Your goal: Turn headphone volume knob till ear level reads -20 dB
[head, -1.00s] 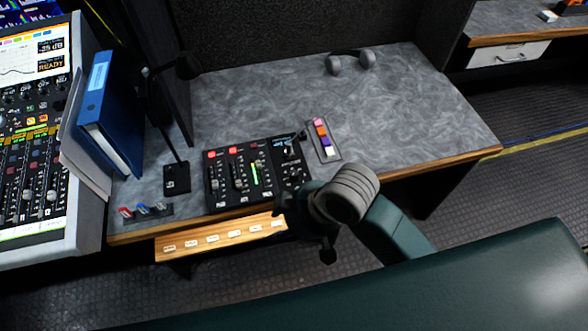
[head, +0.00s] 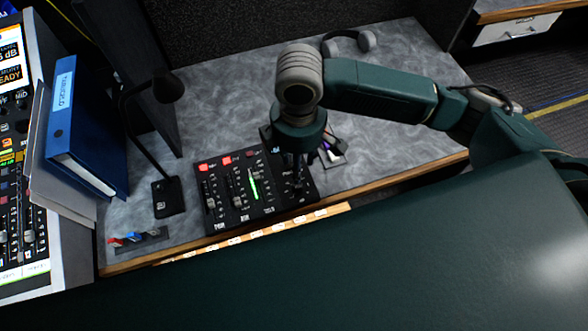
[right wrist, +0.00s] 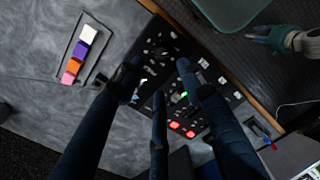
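The black audio panel (head: 232,205) lies on the grey desk, with red lit buttons, faders and a green level meter. My right gripper (head: 298,178) points down over its right part. In the right wrist view its dark fingers (right wrist: 158,78) are spread apart over the panel (right wrist: 215,85), with nothing visible between them. A dark round knob (right wrist: 162,54) shows near the fingertips; I cannot tell whether they touch it. The ear level reading is not legible. What seems to be my left gripper (right wrist: 262,36) is at the wrist view's top right; its fingers are unclear.
A gooseneck microphone (head: 168,195) and blue binder (head: 85,130) stand left of the panel. A tray of coloured blocks (head: 332,150) lies to its right, partly hidden by my arm. Headphones (head: 348,42) lie at the back.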

